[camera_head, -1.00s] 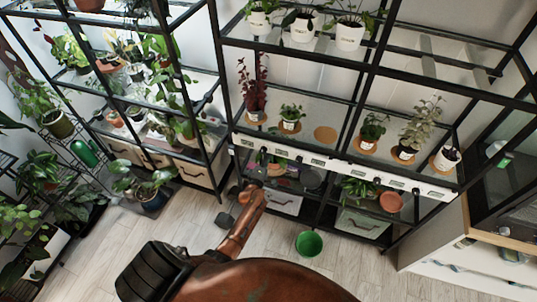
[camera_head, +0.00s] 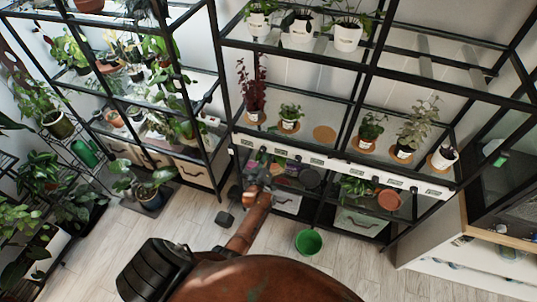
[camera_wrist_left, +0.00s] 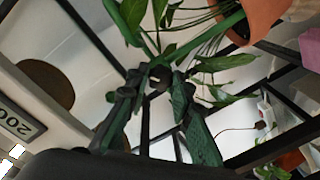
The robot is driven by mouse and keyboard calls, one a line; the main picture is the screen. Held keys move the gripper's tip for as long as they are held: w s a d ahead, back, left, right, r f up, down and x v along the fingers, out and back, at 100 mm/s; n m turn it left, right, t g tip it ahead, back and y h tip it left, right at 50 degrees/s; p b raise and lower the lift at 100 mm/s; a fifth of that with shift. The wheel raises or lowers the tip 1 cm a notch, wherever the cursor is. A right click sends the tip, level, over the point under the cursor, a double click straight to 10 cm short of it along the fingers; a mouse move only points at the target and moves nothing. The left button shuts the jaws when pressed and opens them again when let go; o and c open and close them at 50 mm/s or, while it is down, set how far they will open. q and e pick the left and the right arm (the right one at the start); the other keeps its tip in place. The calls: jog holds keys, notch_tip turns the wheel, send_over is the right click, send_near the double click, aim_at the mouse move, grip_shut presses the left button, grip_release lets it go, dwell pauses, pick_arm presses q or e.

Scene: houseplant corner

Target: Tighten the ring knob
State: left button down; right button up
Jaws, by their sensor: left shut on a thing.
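My left gripper (camera_head: 263,172) reaches up to just below the white labelled rail (camera_head: 330,164) on the middle shelf. In the left wrist view its two dark fingers (camera_wrist_left: 155,80) are closed together on a small dark piece with a pale centre, which looks like the ring knob (camera_wrist_left: 156,84). The fingertips cover most of it, so its shape and how far it is turned cannot be told. The rail with a "200" label (camera_wrist_left: 18,122) is at the left of that view. My right gripper is not in view.
Green leaves (camera_wrist_left: 222,62) and a terracotta pot (camera_wrist_left: 262,18) hang close around the fingertips. Black shelf frames stand on both sides, with potted plants on glass shelves. A green bowl (camera_head: 308,242) sits on the open floor.

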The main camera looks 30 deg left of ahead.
pick_arm(q)
jog(key=shift+a+m, duration=0.1)
jog(key=shift+m, duration=0.2)
jog(key=c, duration=1.7)
grip_release()
jog(key=v, duration=1.2)
